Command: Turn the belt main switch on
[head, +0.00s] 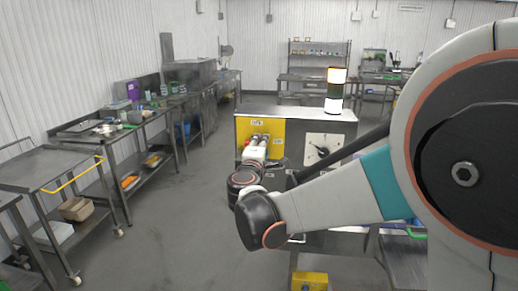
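A control cabinet (282,118) with a metal top stands at the middle of the head view. Its front carries a yellow panel (277,132) on the left and a pale square plate with a dark rotary knob (322,152) on the right. Small labels show there, too small to read, so I cannot tell which control is the belt main switch. My arm reaches in from the right, and its far end, with my gripper (257,142), is in front of the yellow panel. Small reddish parts show there. The fingers are too small to make out, and contact cannot be judged.
A lit signal tower (336,90) stands on the cabinet top. A yellow box (309,281) is low in front. Steel carts and benches (40,167) line the left wall, and shelves (318,60) stand at the back. The floor (185,215) left of the cabinet is clear.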

